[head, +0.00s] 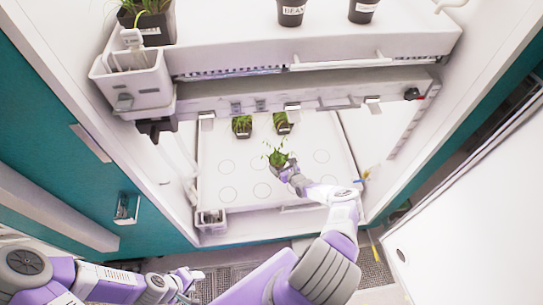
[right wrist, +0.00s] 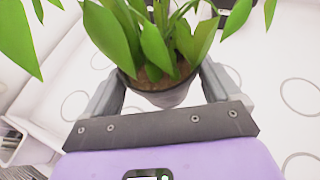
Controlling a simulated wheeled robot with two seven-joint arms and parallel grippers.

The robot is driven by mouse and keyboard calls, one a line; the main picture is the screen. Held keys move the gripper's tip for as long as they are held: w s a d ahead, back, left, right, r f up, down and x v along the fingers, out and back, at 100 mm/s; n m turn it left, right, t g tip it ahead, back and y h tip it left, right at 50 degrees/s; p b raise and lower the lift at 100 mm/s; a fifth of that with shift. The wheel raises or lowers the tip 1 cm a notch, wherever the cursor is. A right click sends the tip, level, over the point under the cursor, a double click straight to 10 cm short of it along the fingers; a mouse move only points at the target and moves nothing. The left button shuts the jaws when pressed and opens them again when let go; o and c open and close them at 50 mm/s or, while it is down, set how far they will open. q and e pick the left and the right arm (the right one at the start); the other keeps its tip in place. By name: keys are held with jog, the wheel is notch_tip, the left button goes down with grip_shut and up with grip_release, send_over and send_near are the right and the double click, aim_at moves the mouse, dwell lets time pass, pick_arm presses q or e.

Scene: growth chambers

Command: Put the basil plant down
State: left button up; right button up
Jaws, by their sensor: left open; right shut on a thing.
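A leafy green plant in a dark pot, which I take as the basil plant (head: 277,158), is over the white lower shelf (head: 215,170) with its printed circles. My right gripper (head: 289,171) is shut on its pot. In the right wrist view the pot (right wrist: 165,95) sits between the two fingers, looks upright, and broad leaves rise above it. I cannot tell whether the pot touches the shelf. My left gripper (head: 187,277) is open and empty, low at the left, outside the chamber.
Two potted plants (head: 242,126) (head: 283,122) stand at the back of the lower shelf. Several circles around the held plant are bare. An upper shelf (head: 320,35) with dark pots (head: 291,12) overhangs the back.

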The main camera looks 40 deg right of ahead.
jog(key=shift+s+d+f+b, duration=0.1)
jog(key=shift+f+b, duration=0.4)
jog(key=shift+f, duration=0.35)
notch_tip(320, 180, down, 9)
jog(key=b, duration=0.7)
jog(key=shift+r, duration=0.2)
jog(key=shift+f, duration=0.2)
jog(key=o, duration=0.9)
